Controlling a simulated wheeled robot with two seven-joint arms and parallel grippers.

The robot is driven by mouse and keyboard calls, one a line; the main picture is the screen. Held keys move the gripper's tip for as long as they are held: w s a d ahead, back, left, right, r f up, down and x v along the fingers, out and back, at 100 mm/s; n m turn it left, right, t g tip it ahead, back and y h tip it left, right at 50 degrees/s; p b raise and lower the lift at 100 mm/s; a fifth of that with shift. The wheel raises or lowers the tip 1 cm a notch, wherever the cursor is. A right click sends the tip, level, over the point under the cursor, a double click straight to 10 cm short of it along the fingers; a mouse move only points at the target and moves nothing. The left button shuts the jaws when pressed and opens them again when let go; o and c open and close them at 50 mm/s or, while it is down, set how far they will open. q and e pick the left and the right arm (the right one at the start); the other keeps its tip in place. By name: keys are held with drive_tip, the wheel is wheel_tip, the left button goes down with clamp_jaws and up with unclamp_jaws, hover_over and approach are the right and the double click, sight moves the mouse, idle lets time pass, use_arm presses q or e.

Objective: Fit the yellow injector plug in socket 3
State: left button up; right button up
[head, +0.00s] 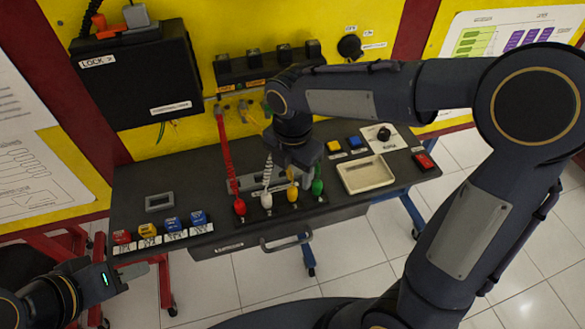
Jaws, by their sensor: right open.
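The yellow injector plug (292,192) stands upright at the front of the bench, in a row with a red plug (239,208), a white plug (266,200) and a green plug (317,187). My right gripper (298,172) is open, pointing down just above the yellow plug. Whether its fingers are around the plug I cannot tell. A black rail (245,70) with several black blocks is on the yellow wall behind; its labels are too small to read, so I cannot identify socket 3. My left gripper (132,272) is low at the left, away from the plugs; its finger gap is unclear.
A cream tray (392,188) sits on the bench at the right, near a red button (425,161). Coloured buttons (172,224) line the front left. A black lock box (137,75) hangs on the wall.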

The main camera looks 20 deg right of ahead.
wheel_tip(320, 180, up, 8)
idle(0.5)
drive_tip(key=shift+f, duration=0.1)
drive_tip(key=s+d+f+m+t+y, duration=0.2)
drive_tip(key=s+d+m, duration=0.2)
drive_tip(key=s+m, duration=0.4)
drive_tip(key=s+d+f+m+t+y, duration=0.1)
drive_tip(key=s+d+m, duration=0.4)
drive_tip(key=m, duration=1.4)
drive_tip(key=s+f+t, duration=0.1)
drive_tip(key=s+t, duration=0.1)
drive_tip(key=s, duration=0.1)
drive_tip(key=shift+s+t+y, duration=0.15)
drive_tip(key=shift+t+y, duration=0.15)
drive_tip(key=shift+y, duration=0.1)
drive_tip(key=shift+c, duration=0.5)
